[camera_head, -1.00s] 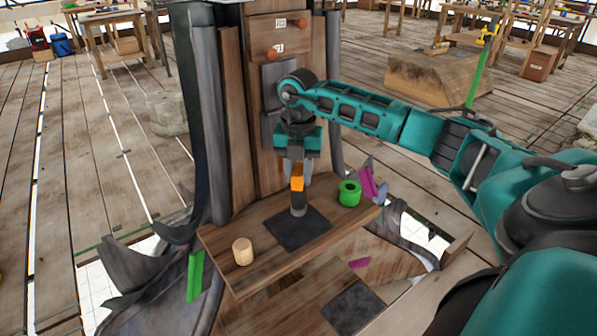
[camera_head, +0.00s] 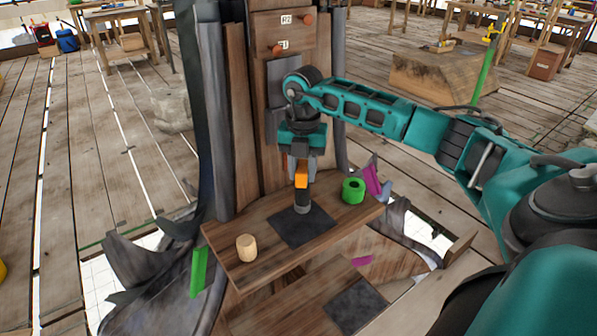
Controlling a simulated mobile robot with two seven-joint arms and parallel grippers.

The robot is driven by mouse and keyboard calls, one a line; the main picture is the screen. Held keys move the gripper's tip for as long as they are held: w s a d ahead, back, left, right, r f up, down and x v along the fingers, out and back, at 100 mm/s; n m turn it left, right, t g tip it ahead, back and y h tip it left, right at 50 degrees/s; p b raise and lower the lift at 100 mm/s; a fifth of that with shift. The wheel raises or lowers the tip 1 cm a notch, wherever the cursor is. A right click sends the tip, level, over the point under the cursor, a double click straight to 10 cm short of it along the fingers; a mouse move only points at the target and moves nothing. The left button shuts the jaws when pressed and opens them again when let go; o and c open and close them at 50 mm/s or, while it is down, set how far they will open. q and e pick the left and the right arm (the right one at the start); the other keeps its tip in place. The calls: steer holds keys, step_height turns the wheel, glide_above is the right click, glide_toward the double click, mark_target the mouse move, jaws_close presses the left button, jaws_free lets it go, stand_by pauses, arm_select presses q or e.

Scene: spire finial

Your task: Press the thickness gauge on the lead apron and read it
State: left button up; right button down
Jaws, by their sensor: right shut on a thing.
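The thickness gauge (camera_head: 302,192), with an orange upper part and a dark lower part with a grey foot, stands upright on a dark square (camera_head: 289,232), apparently the lead apron, on the wooden shelf. Its foot appears to touch the dark square. My right gripper (camera_head: 301,172) points down from above and is shut on the gauge's orange part. I cannot see a reading on the gauge. My left gripper is out of view.
A green ring-shaped roll (camera_head: 353,190) stands right of the gauge, and a pale wooden cylinder (camera_head: 246,248) stands at the shelf's (camera_head: 262,271) left end. A wooden post with two pegs rises behind. A second dark square (camera_head: 354,305) lies lower.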

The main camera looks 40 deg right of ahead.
steer(key=shift+f+b, duration=1.25)
steer(key=shift+f, duration=1.05)
steer(key=c, duration=0.7)
jaws_free()
steer(key=shift+r, duration=0.1)
step_height(320, 180, up, 13)
steer(key=shift+f, duration=0.1)
steer(key=shift+a+f, duration=0.1)
